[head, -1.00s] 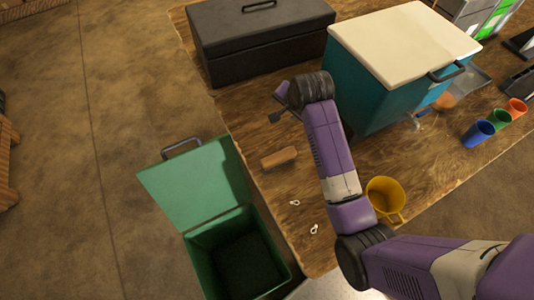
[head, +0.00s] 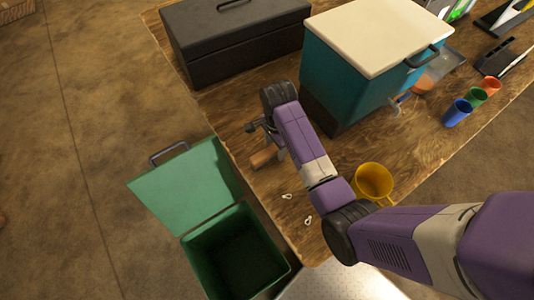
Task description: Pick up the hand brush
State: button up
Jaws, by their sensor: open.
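A brown wooden piece, which looks like the hand brush (head: 263,157), lies on the wooden table near its left edge. Only part of it shows; my gripper and forearm cover its right end, and no bristles can be made out. My gripper (head: 263,138) is open and empty, just above or beside the brush in the head view. Whether its fingers touch the brush or stand around it, I cannot tell.
A green bin (head: 236,250) with its lid open stands left of the table (head: 225,105). A dark toolbox (head: 235,45) and a teal cooler (head: 345,75) stand behind. A yellow mug (head: 374,181) and two small white pieces (head: 287,196) lie nearby. Coloured cups (head: 457,112) stand at right.

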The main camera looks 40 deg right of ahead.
jog(key=shift+f, duration=0.8)
jog(key=shift+c, duration=0.5)
grip_shut()
jog(key=shift+r, duration=0.15)
